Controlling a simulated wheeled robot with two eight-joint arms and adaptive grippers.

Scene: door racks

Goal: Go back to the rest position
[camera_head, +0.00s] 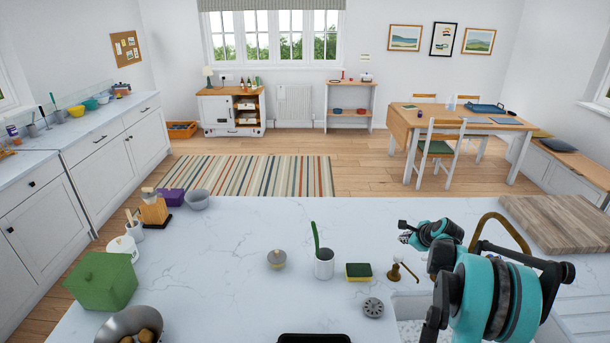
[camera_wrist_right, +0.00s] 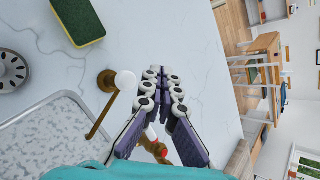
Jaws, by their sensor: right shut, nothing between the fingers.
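My right gripper (camera_head: 406,232) is at the right of the marble counter in the head view, above the sink area beside the curved brass faucet (camera_head: 500,228). Its teal arm is bent in front of the faucet. In the wrist view its segmented fingers (camera_wrist_right: 161,76) are brought together at the tips, with nothing between them. My left gripper and left arm are not in view.
Near the right gripper are a brass dispenser (camera_head: 396,272), a sponge (camera_head: 358,271), a sink strainer (camera_head: 373,307) and a white cup (camera_head: 324,264). A wooden board (camera_head: 556,222) lies at the right. The counter's middle back is clear.

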